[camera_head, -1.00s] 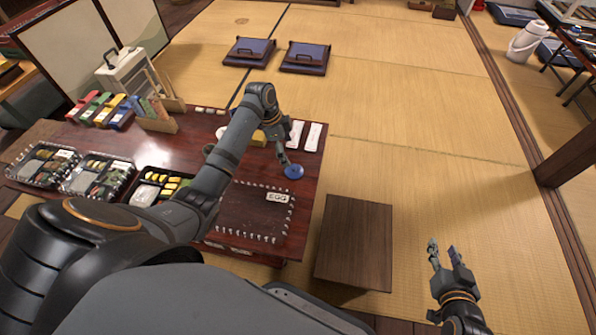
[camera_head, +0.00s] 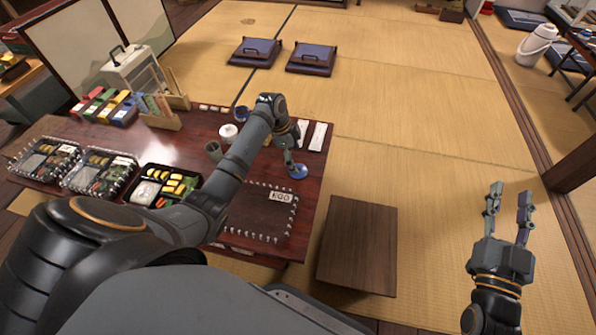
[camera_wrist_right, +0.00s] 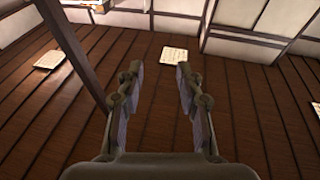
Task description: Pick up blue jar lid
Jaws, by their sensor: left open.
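The blue jar lid (camera_head: 298,171) lies near the right edge of the dark red table (camera_head: 312,190). My left gripper (camera_head: 289,167) is open, pointing down, with its fingertips close at the lid's left side; whether they touch it I cannot tell. My right gripper (camera_head: 508,190) is open and empty, over the tatami at the right. It also shows open in the right wrist view (camera_wrist_right: 160,75), with nothing between its fingers.
A mat area with an EGG label (camera_head: 281,196) lies in front of the lid. Several bento trays (camera_head: 165,187) stand to the left. Cups (camera_head: 228,131), a wooden box (camera_head: 160,120) and white packets (camera_head: 318,136) stand behind. A low wooden stool (camera_head: 358,245) stands right of the table.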

